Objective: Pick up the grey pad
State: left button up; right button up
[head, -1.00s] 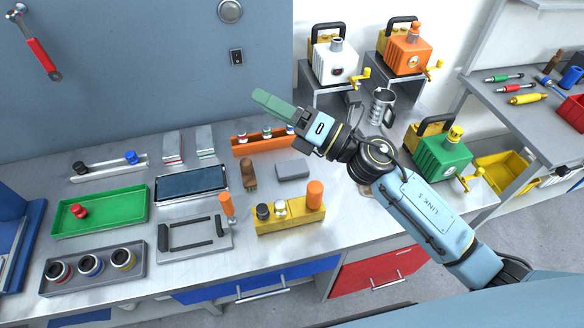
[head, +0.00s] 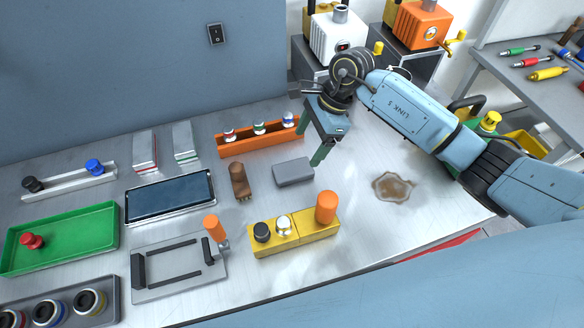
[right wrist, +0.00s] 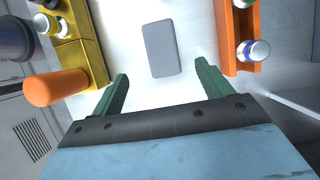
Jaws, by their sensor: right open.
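The grey pad (head: 293,172) is a small flat rounded block lying on the metal bench, between the orange rack and the yellow block. My right gripper (head: 310,158) is above the bench just right of the pad, its green fingers pointing down. In the right wrist view the pad (right wrist: 160,48) lies beyond the two spread fingertips (right wrist: 162,72), lined up with the gap between them. The right gripper is open and empty. My left gripper is in neither view.
An orange rack (head: 237,148) with small bottles stands behind the pad. A brown brush-like piece (head: 239,180) lies left of it. A yellow block (head: 265,242) with knobs stands in front. A brown stain (head: 393,187) marks the otherwise clear bench at right.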

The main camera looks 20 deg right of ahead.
aim_at(294, 169)
jog(key=x, duration=0.3)
jog(key=shift+a+f, duration=0.15)
jog(key=shift+f, duration=0.15)
jog(key=shift+a+f, duration=0.25)
jog(key=shift+f, duration=0.35)
jog(key=x, duration=0.3)
jog(key=shift+w+a+f+p, duration=0.1)
jog(key=shift+f+p, duration=0.2)
jog(key=shift+p, duration=0.05)
jog(key=shift+f, duration=0.2)
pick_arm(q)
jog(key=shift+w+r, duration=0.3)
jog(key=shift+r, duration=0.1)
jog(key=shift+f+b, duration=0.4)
pick_arm(e)
jog(key=shift+f, duration=0.3)
